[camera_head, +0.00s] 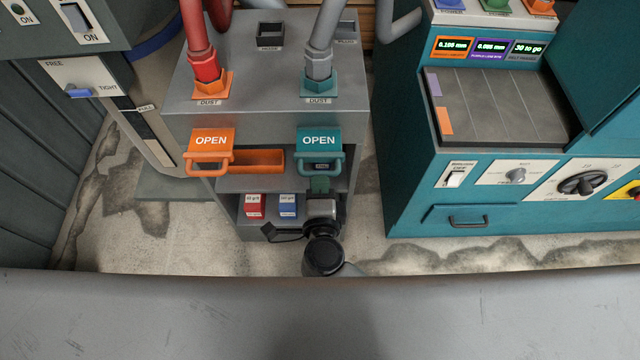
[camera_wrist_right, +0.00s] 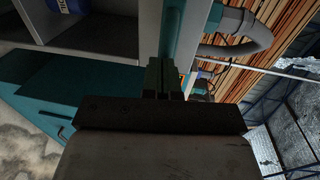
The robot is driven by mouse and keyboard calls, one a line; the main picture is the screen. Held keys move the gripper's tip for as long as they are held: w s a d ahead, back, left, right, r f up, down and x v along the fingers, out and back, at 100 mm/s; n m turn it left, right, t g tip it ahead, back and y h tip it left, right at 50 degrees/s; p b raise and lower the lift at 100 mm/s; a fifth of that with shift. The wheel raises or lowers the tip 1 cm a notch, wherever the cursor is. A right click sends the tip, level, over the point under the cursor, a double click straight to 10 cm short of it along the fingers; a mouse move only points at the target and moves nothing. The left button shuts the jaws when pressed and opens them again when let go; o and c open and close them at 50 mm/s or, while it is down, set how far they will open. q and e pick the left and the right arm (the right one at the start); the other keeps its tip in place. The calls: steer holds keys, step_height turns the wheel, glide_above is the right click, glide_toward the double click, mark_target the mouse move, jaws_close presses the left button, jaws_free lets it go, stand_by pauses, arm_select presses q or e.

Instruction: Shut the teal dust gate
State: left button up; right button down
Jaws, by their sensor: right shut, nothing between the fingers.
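The teal dust gate (camera_head: 319,141) is a flap marked OPEN with a teal bar handle, on the front of the grey cabinet below the grey hose. My right gripper (camera_head: 320,184) is just below the handle, with its fingers together and nothing held. In the right wrist view the shut fingers (camera_wrist_right: 164,78) point at a teal edge (camera_wrist_right: 174,35), which seems to be part of the gate. Whether they touch it I cannot tell. My left gripper is not in view.
An orange gate (camera_head: 211,142), also marked OPEN, is left of the teal one, beside an orange tray (camera_head: 258,161). Red and blue boxes (camera_head: 255,206) stand on the lower shelf. A teal machine (camera_head: 480,190) stands to the right. A grey surface (camera_head: 150,315) spans the front.

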mark_target(320, 159)
steer(key=w+p, duration=0.1)
steer(key=w, duration=0.6)
steer(key=shift+w+r, duration=0.1)
steer(key=shift+w, duration=0.1)
steer(key=shift+s+r, duration=0.1)
